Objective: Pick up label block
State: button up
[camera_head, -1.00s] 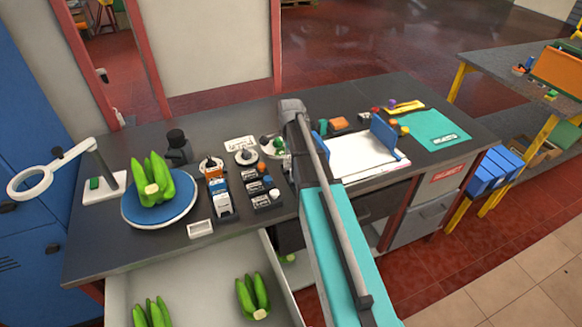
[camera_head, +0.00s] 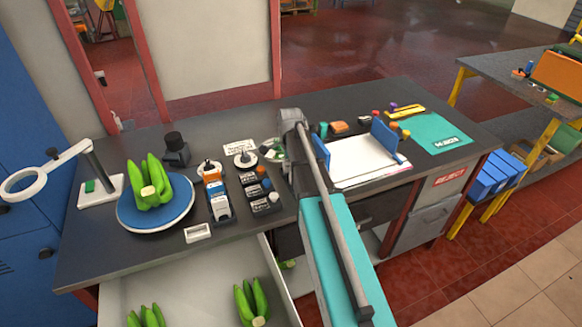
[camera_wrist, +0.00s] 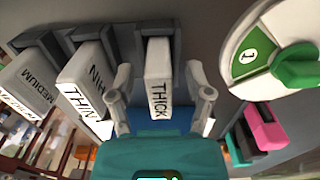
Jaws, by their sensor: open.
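Label blocks stand in dark holders in the wrist view. The white block reading THICK (camera_wrist: 158,80) is upright in its slot, with my gripper (camera_wrist: 161,92) around it. One finger is on each side, and a gap seems to show at both, so contact is not clear. The block reading THIN (camera_wrist: 85,85) and the one reading MEDIUM (camera_wrist: 30,80) are to the left. In the head view small dark-and-white blocks (camera_head: 257,192) sit just left of my arm; their lettering is too small to read. My arm hides the gripper there.
A white and green dial (camera_wrist: 265,52) is close to the right of my gripper. Bananas lie on a blue round plate (camera_head: 127,217). An open drawer (camera_head: 190,280) with more bananas juts out in front. A white board with blue sides (camera_head: 365,165) is right of my arm.

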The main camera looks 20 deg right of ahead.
jog(key=shift+c, duration=0.3)
grip_shut()
jog(key=shift+r, duration=0.15)
notch_tip(320, 180, up, 3)
jog(key=p, duration=0.3)
jog(key=s+d+r+p, duration=0.3)
jog(key=s+r+p, duration=0.6)
jog(key=s, duration=0.4)
jog(key=shift+s+d+r+p, duration=0.25)
jog(key=shift+s+r+p, duration=0.1)
jog(key=shift+p, duration=0.2)
dwell(0.6)
